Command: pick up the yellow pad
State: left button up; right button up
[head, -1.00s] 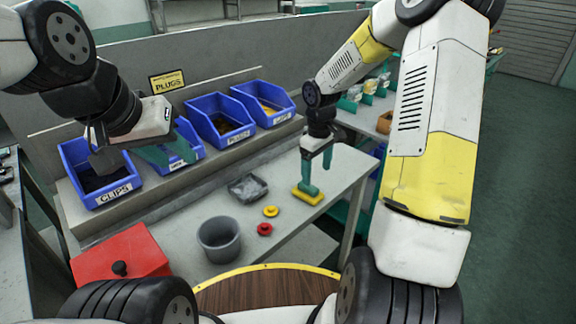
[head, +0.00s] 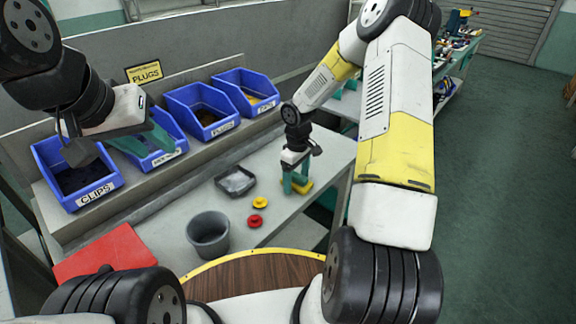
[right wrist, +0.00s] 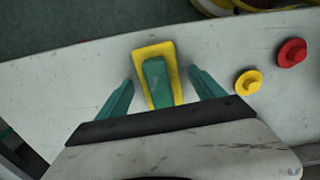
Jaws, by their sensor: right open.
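The yellow pad (head: 305,187) lies on the grey table near its right end. In the right wrist view the yellow pad (right wrist: 143,56) has a green upright grip (right wrist: 157,82) on it. My right gripper (head: 296,184) is low over the pad. In the right wrist view its two green fingers (right wrist: 160,90) are apart, one on either side of the grip, with gaps on both sides. My left gripper (head: 155,140) hangs over the blue bins at the left; its finger gap is not clear.
A yellow knob (head: 260,203) and a red knob (head: 255,220) lie left of the pad. A grey tray (head: 236,181), a grey cup (head: 208,234) and a red box (head: 105,252) are further left. Blue bins (head: 201,109) line the back.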

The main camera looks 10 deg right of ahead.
aim_at(297, 175)
jog(key=c, duration=1.5)
jog(key=shift+r, duration=0.15)
jog(key=shift+r, duration=0.6)
notch_tip(297, 175, up, 2)
jog(key=shift+r, duration=0.25)
jog(key=s, duration=1)
jog(key=s+r, duration=0.1)
jog(key=s, duration=0.5)
jog(key=shift+d, duration=0.15)
